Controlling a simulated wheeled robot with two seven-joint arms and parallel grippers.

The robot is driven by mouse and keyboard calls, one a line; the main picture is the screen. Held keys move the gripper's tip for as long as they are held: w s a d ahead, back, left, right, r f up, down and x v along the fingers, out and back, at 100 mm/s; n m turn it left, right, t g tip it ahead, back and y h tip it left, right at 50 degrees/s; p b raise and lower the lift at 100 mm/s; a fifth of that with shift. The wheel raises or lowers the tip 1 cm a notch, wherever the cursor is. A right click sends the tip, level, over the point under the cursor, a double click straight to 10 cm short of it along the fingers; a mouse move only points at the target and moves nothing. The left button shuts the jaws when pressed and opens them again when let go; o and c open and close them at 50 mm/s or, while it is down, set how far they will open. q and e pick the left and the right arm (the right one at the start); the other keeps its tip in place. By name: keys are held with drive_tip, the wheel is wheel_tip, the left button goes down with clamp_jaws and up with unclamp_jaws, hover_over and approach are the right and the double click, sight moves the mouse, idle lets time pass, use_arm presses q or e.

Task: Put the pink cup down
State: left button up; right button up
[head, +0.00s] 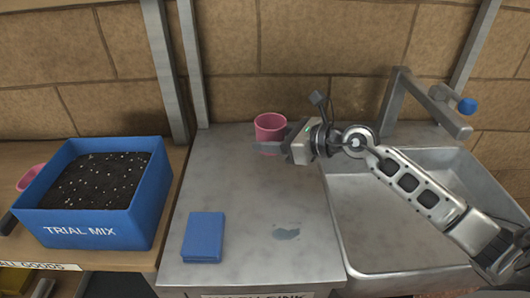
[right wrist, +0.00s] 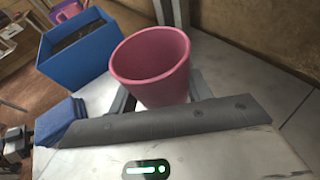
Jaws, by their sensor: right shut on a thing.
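The pink cup (head: 270,126) is upright near the back of the metal counter (head: 250,240) in the head view. My right gripper (head: 272,146) reaches it from the right and is shut on it. In the right wrist view the cup (right wrist: 152,65) stands between the fingers (right wrist: 155,105), with its open rim up and tilted in the picture. I cannot tell whether its base touches the counter.
A blue box of soil (head: 145,215) labelled TRIAL MIX stands at left, with another pink item (head: 28,178) behind its left side. A blue block (head: 204,237) lies on the counter's front left. The sink (head: 390,220) and tap (head: 440,112) are at right.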

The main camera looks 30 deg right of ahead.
sight(265, 163)
drive_tip(key=shift+w+a+f, duration=0.15)
drive_tip(key=shift+w+f, duration=0.95)
drive_tip(key=shift+f, duration=0.15)
drive_tip(key=shift+w+f+b, duration=0.2)
drive_tip(key=shift+f+b, duration=0.1)
drive_tip(key=shift+f, duration=1.45)
drive_tip(key=shift+f, duration=0.2)
drive_tip(key=o, duration=1.1)
drive_tip(key=shift+c, duration=0.2)
drive_tip(key=shift+r, duration=0.1)
